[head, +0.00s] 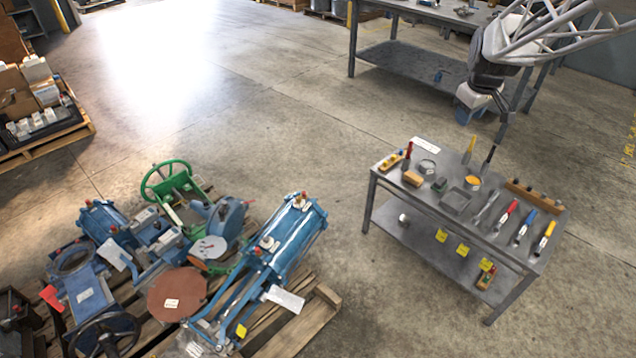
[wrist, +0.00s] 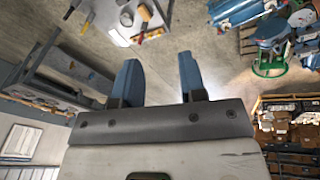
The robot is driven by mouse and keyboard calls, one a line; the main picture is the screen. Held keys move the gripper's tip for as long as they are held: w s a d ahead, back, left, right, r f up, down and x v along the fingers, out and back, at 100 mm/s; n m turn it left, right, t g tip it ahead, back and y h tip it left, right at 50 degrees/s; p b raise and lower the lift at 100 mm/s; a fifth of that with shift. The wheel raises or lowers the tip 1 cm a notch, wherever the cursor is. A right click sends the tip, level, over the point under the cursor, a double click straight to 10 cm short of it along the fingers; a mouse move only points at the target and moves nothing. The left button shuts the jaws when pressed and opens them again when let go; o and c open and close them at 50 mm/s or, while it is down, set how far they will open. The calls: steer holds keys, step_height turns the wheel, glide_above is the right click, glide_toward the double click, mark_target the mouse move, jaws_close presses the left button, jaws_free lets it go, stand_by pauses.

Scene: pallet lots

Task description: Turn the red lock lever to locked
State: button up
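I cannot make out a red lock lever for sure in either view. A small red-orange part (head: 301,198) sits on the upper end of a blue cylinder assembly (head: 290,235) on the pallet in the head view; it is too small to tell whether it is a lever. My gripper (wrist: 158,68) shows two blue fingers set wide apart with nothing between them in the wrist view. In the head view my arm reaches in from the upper right, and its end hangs above and behind the tool table, well away from the pallet.
A grey tool table (head: 385,186) carries screwdrivers, trays and blocks, with yellow tags below. A wooden pallet (head: 312,325) holds blue machine parts, a green handwheel (head: 168,182) and a brown disc (head: 177,294). Another bench (head: 400,60) stands behind. Open concrete floor lies between.

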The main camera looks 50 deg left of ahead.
steer(key=w+a+f+n, duration=0.1)
steer(key=a+f, duration=0.3)
steer(key=a, duration=0.3)
steer(key=a+f+n, duration=0.2)
steer(key=a+f, duration=0.1)
steer(key=a, duration=0.4)
steer(key=w+a+f+n, duration=0.1)
steer(key=a+f, duration=0.3)
steer(key=a, duration=0.3)
steer(key=n+g+y, duration=0.1)
steer(key=n+y, duration=0.1)
steer(key=n, duration=1.1)
glide_above(250, 201)
steer(key=d, duration=0.2)
step_height(250, 201, down, 45)
steer(key=shift+s+d, duration=0.2)
steer(key=shift+s, duration=0.25)
steer(key=shift+f, duration=0.1)
steer(key=shift+f, duration=0.15)
steer(key=shift+x, duration=3.7)
steer(key=shift+d+f, duration=0.1)
